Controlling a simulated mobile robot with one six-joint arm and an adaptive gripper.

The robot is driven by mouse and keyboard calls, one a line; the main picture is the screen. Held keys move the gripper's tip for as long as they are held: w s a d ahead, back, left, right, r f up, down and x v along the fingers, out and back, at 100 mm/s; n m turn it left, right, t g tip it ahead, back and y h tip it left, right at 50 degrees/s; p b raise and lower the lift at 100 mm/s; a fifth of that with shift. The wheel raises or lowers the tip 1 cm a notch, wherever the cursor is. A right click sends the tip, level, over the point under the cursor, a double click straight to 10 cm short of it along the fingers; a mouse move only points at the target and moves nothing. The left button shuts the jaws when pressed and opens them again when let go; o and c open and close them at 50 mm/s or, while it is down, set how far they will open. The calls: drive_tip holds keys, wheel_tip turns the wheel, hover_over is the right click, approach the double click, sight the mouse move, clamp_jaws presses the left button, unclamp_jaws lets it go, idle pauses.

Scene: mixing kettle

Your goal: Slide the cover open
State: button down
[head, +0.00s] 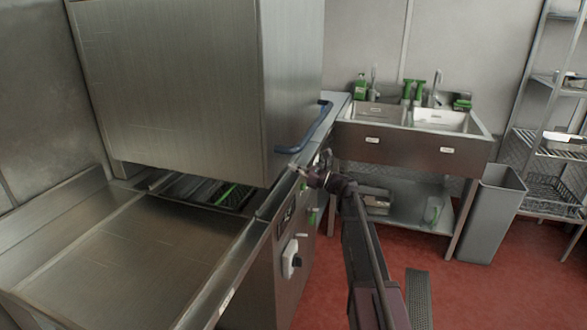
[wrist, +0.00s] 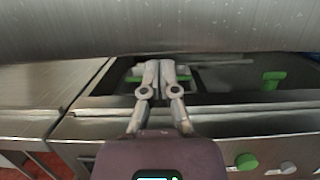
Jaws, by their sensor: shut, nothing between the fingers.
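The cover is a large box-shaped steel hood (head: 180,85) at the upper left of the head view. Its lower edge hangs above the counter, with a dark gap beneath. A blue bar handle (head: 305,132) is fixed to its right side. My gripper (head: 299,170) is by the counter edge, just below the handle's lower end and apart from it. In the wrist view the hood's lower part (wrist: 160,30) spans the top, and my gripper (wrist: 159,65) points under it, fingers together and empty. Whether the fingertips touch the hood, I cannot tell.
A rack with green items (head: 225,194) lies under the hood. A steel counter (head: 140,250) extends toward me, with a control knob (head: 291,262) on the front. A sink (head: 415,125), a grey bin (head: 492,215) and a shelf rack (head: 550,140) stand behind.

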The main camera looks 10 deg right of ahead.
sight(289, 92)
wheel_tip(289, 92, up, 29)
drive_tip(key=p, duration=2.8)
drive_tip(key=shift+p, duration=0.3)
drive_tip(key=shift+f, duration=0.25)
wheel_tip(289, 92, down, 4)
drive_tip(key=b, duration=0.4)
drive_tip(key=b+v, duration=0.2)
drive_tip(key=v, duration=0.8)
drive_tip(key=shift+r, duration=0.15)
drive_tip(key=shift+a, duration=0.15)
